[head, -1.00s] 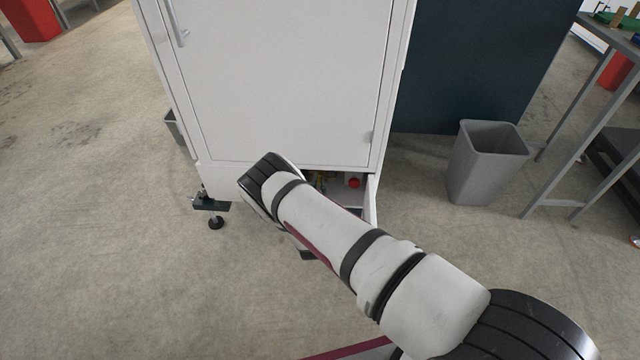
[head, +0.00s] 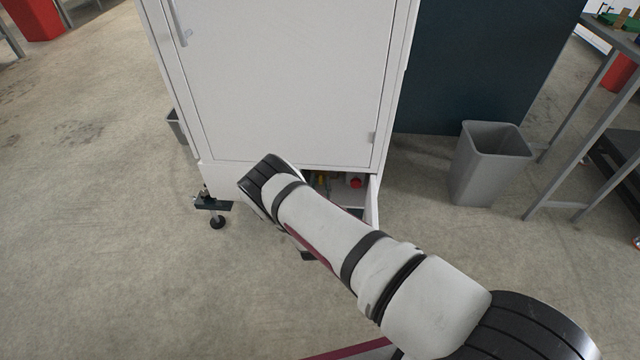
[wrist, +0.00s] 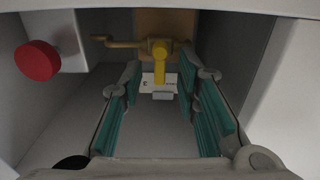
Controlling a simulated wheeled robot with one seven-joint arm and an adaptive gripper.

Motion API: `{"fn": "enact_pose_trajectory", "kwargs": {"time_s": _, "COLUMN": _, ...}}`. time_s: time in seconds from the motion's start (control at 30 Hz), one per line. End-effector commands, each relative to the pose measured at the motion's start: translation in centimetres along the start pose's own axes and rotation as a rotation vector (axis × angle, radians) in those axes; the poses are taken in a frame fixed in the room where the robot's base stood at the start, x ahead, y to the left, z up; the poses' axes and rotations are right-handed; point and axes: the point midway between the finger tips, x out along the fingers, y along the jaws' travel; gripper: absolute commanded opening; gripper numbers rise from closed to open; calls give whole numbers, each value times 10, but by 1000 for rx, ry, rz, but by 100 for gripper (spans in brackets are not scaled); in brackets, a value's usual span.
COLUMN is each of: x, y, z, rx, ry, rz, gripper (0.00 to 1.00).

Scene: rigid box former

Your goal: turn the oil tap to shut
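The oil tap (wrist: 161,60) is yellow, with a lever hanging straight down from its round hub, on a brass-coloured horizontal pipe (wrist: 122,43). It sits at the back of a low compartment in the white cabinet (head: 285,80). In the head view a small yellow part of the tap (head: 321,178) shows past my arm. My gripper (wrist: 162,88) is open in the wrist view, its two teal-padded fingers pointing at the tap. The lever appears between the fingertips, with no visible contact. In the head view my gripper is hidden behind my arm.
A red round knob (wrist: 38,61) juts out at the left of the compartment. Compartment walls stand close on both sides, and the cabinet's edge (wrist: 200,7) runs overhead. A pale label (wrist: 158,83) is behind the lever. A grey bin (head: 488,165) stands right of the cabinet.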

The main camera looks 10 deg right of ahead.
Motion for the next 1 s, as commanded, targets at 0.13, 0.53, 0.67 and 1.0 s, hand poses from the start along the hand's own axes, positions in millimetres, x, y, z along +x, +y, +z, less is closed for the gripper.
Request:
{"fn": "enact_pose_trajectory", "kwargs": {"time_s": 0.13, "x": 0, "y": 0, "z": -1, "rx": 1, "ry": 1, "rz": 0, "gripper": 29}}
{"fn": "enact_pose_trajectory", "kwargs": {"time_s": 0.53, "x": -46, "y": -1, "z": 0, "rx": -1, "ry": -1, "rz": -1, "gripper": 29}}
{"fn": "enact_pose_trajectory", "kwargs": {"time_s": 0.67, "x": -73, "y": -1, "z": 0, "rx": 0, "ry": -1, "rz": -1, "gripper": 29}}
{"fn": "enact_pose_trajectory", "kwargs": {"time_s": 1.0, "x": -117, "y": 0, "z": 0, "rx": 0, "ry": 0, "rz": 0, "gripper": 29}}
